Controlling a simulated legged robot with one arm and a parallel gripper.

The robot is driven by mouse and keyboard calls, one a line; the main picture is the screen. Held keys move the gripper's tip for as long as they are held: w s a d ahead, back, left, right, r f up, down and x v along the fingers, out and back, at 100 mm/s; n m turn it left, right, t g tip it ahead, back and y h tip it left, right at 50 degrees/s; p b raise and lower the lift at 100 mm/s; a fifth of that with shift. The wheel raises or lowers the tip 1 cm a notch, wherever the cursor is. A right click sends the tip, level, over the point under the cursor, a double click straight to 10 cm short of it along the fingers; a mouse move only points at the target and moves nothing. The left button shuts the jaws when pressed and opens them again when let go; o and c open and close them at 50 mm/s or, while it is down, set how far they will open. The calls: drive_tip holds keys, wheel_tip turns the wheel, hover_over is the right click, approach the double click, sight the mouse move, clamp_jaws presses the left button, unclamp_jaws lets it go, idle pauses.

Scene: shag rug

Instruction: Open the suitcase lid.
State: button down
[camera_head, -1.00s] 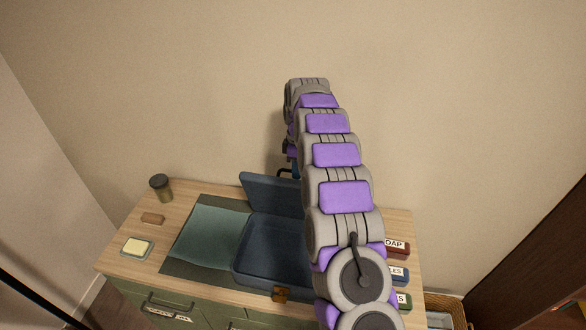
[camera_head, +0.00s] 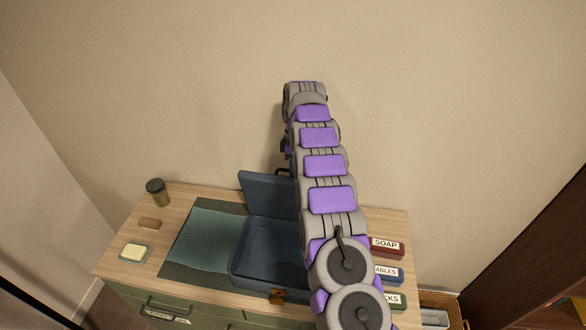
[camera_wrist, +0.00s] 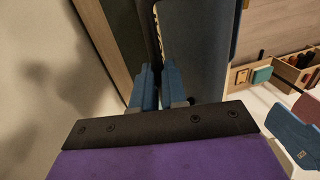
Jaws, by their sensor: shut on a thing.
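The blue suitcase (camera_head: 262,250) stands on the cabinet top with its lid (camera_head: 262,192) raised, leaning up at the back. The visible inside is empty; my arm hides its right part. A dark handle (camera_head: 284,171) shows at the lid's top edge. In the wrist view, my gripper (camera_wrist: 154,92) has its blue fingers close together at the lid's edge (camera_wrist: 200,45), with a dark strip, seemingly the handle, between them. The gripper is shut on it. In the head view my arm mostly hides the gripper. A brown clasp (camera_head: 277,296) is on the suitcase front.
Labelled boxes (camera_head: 388,247) stand at right. A wall is close behind the lid.

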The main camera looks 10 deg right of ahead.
drive_tip(key=shift+d+f, duration=0.1)
drive_tip(key=c, duration=1.2)
unclamp_jaws()
drive_tip(key=shift+d, duration=0.1)
drive_tip(key=shift+o, duration=0.2)
drive_tip(key=shift+w+r, duration=0.1)
drive_tip(key=shift+r, duration=0.35)
wheel_tip(320, 180, up, 6)
drive_tip(key=w+p, duration=0.1)
drive_tip(key=p, duration=0.8)
drive_tip(key=shift+w+d+r, duration=0.15)
drive_tip(key=shift+d+r, duration=0.05)
drive_tip(key=shift+r, duration=0.15)
